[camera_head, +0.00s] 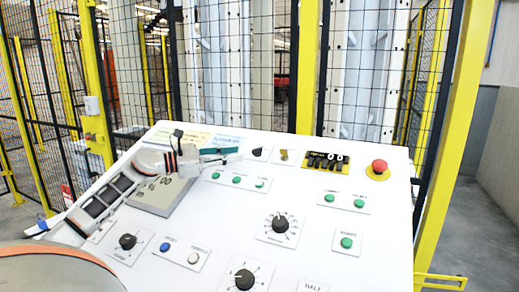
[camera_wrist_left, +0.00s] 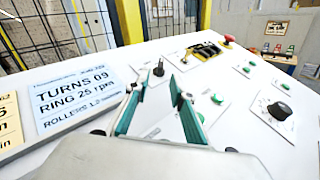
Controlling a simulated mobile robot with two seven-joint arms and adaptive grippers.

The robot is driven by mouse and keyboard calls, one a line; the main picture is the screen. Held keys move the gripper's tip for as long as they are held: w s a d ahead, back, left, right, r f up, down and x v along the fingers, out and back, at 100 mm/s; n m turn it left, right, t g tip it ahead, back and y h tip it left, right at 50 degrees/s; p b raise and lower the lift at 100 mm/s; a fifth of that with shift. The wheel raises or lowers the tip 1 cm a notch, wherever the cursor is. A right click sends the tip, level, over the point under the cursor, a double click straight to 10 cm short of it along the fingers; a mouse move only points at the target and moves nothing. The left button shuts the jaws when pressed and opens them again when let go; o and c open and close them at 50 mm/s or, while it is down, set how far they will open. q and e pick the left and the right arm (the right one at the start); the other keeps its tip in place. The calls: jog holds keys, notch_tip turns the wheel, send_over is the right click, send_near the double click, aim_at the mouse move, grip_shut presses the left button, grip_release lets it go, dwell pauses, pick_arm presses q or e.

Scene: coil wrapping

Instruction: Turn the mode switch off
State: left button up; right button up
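A white sloped control panel (camera_head: 225,225) carries the switches. A small black switch (camera_head: 257,152) sits near its far edge; its label is too small to read, so I cannot tell for sure that it is the mode switch. In the left wrist view the black switch (camera_wrist_left: 158,69) stands upright just beyond the fingertips, in line with the gap. My left gripper (camera_head: 239,154) is above the panel, left of this switch and apart from it. Its teal-padded fingers (camera_wrist_left: 157,82) are spread, with nothing between them. My right gripper is not in view.
Right of the black switch are a key-like switch (camera_head: 284,155), a black counter block (camera_head: 327,161) and a red mushroom button (camera_head: 379,166). Green buttons (camera_head: 237,179) and large dials (camera_head: 280,224) lie nearer. A yellow-posted mesh fence (camera_head: 307,70) stands behind.

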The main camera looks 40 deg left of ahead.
aim_at(253, 150)
pick_arm(q)
jog(key=shift+w+d+r+p, duration=0.2)
jog(key=shift+w+d+p, duration=0.15)
jog(key=shift+w, duration=0.25)
jog(key=p+x, duration=0.1)
jog(key=x, duration=0.3)
jog(key=shift+w+d+f+p, duration=0.1)
jog(key=shift+w+d+p, duration=0.1)
jog(key=shift+w+p, duration=0.25)
jog(key=shift+w+d, duration=0.1)
jog(key=shift+w, duration=0.25)
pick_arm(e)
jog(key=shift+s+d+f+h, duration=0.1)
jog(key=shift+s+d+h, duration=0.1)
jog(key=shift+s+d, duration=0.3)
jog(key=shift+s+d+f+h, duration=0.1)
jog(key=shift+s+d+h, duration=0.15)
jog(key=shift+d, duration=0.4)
pick_arm(q)
jog(key=shift+f, duration=0.1)
grip_shut()
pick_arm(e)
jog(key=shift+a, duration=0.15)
